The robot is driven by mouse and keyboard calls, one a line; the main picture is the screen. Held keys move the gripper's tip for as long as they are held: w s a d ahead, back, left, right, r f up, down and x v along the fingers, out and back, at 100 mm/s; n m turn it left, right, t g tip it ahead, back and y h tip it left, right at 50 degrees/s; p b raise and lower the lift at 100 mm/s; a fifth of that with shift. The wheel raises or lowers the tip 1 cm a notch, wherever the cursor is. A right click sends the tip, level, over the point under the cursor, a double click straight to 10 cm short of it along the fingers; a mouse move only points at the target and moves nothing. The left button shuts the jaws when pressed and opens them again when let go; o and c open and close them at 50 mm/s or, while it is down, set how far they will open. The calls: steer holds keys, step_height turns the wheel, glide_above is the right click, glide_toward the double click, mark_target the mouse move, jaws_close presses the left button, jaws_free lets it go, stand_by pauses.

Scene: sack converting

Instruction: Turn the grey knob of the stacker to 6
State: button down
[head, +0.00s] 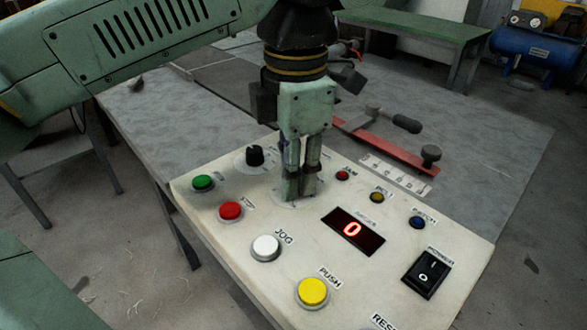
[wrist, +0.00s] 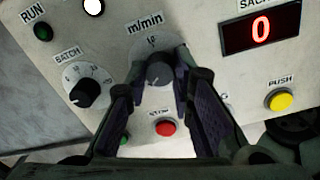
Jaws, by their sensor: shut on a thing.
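The grey knob (wrist: 159,74) sits on a pale dial under an "m/min" label in the wrist view. A scale number that looks like 10 shows above it; the other marks are hidden by my fingers and I cannot read its pointer clearly. My gripper (head: 299,190) comes down onto the panel from above, its fingers hiding the knob in the head view. In the wrist view my gripper (wrist: 160,80) has one finger on each side of the knob, shut on it. The cream control panel (head: 200,208) carries the knob.
A black BATCH knob (head: 255,156) stands close left of my fingers. Green (head: 203,182), red (head: 230,211), white (head: 266,248) and yellow (head: 312,292) buttons line the near side. A display (head: 353,231) reads 0, beside a black rocker switch (head: 427,274).

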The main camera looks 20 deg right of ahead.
steer(key=shift+n, duration=0.8)
steer(key=c, duration=1.4)
jaws_free()
step_height(320, 180, up, 8)
steer(key=shift+s+f, duration=0.15)
steer(key=shift+f, duration=0.1)
